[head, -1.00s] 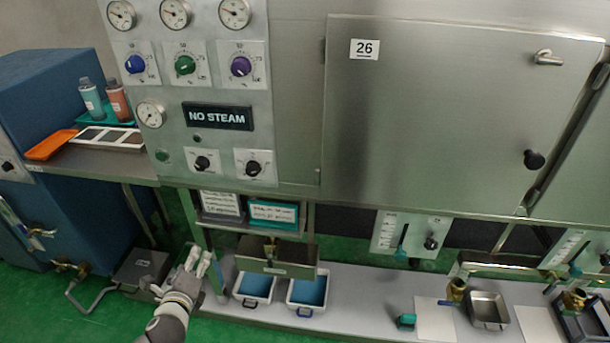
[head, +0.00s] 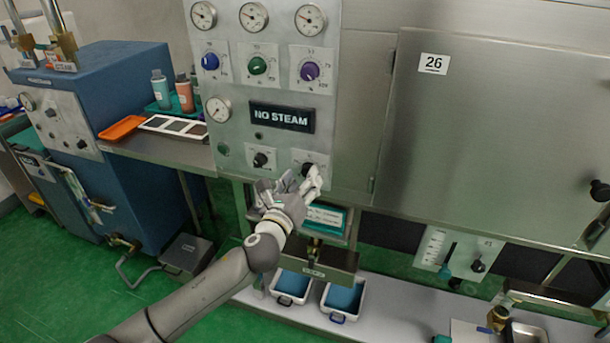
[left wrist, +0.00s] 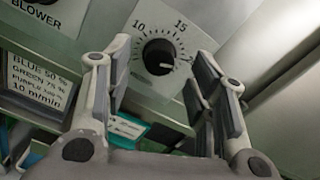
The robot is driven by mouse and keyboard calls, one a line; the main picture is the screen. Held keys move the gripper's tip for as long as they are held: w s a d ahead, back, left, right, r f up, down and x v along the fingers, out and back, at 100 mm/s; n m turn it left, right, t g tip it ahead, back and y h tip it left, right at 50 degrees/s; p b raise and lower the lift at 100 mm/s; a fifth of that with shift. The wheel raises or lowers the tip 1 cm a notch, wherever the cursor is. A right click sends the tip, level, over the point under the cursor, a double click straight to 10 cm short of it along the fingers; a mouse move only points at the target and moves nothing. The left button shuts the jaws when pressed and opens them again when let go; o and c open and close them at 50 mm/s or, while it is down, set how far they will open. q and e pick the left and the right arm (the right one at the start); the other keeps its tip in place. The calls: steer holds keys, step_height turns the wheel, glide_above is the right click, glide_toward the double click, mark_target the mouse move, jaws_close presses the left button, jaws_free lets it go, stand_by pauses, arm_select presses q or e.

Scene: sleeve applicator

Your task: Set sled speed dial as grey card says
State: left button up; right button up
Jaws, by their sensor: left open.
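The speed dial is a black knob (left wrist: 159,57) on a pale plate marked 10, 15 and a partly hidden number at right. Its white mark appears to point right, toward that number. My left gripper (left wrist: 160,75) is open, its fingers either side of the knob in view, not visibly touching it. In the head view the left gripper (head: 293,183) is in front of the panel's lower right knob (head: 309,169). A pale card (left wrist: 38,82) at left reads BLUE 50 %, GREEN 75 %, a partly unclear PURPLE line and 10 m/min. My right gripper is out of view.
A BLOWER knob (head: 261,159) is left of the speed dial. Blue (head: 210,61), green (head: 258,65) and purple (head: 309,71) dials sit above the NO STEAM display (head: 282,118). A teal-framed card (head: 327,216) stands on the shelf below.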

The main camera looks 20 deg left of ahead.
arm_select(q)
steer(key=shift+w, duration=1.2)
steer(key=c, duration=1)
